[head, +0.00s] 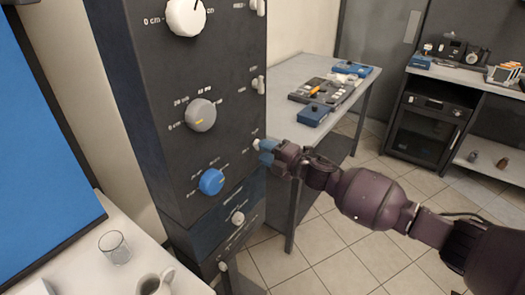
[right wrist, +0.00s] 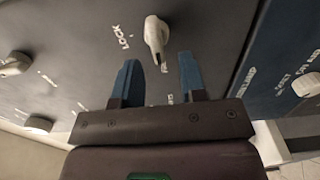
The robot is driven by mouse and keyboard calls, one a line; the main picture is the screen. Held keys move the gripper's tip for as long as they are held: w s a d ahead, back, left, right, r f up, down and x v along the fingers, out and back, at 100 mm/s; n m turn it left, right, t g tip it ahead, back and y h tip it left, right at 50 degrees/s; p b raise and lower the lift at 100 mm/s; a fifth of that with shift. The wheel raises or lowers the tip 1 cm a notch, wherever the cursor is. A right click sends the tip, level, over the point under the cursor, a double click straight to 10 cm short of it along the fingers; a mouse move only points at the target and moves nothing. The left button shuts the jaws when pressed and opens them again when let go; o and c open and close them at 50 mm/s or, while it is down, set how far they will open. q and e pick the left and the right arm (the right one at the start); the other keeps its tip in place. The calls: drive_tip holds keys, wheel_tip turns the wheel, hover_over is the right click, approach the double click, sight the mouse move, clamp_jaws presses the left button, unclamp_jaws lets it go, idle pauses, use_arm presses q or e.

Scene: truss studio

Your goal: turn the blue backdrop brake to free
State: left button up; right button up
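The blue backdrop brake, a small pale lever (head: 256,143), sits near the right edge of the dark panel, up and right of the blue knob (head: 211,182). In the right wrist view the lever (right wrist: 155,38) has its narrow end down, pointing away from the printed word LOCK. My right gripper (head: 265,150) is at the lever, its blue fingers partly covering that area. In the right wrist view the gripper (right wrist: 159,66) is open, one finger on each side of the lever's lower end, with gaps showing. A label below is mostly hidden. My left gripper is not in view.
A grey knob (head: 201,115) and a white knob (head: 186,16) sit higher on the panel (head: 150,90). Another pale knob (right wrist: 307,85) is on the blue section. A glass (head: 114,247) and mug (head: 156,284) stand at lower left. A side table (head: 322,145) stands behind my right arm.

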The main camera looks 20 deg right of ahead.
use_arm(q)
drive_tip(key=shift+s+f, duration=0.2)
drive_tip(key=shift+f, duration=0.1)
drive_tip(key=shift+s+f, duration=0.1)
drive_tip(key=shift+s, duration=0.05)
use_arm(e)
drive_tip(key=v, duration=0.9)
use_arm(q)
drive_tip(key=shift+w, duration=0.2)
use_arm(e)
drive_tip(key=shift+s+d, duration=0.1)
drive_tip(key=shift+s, duration=0.05)
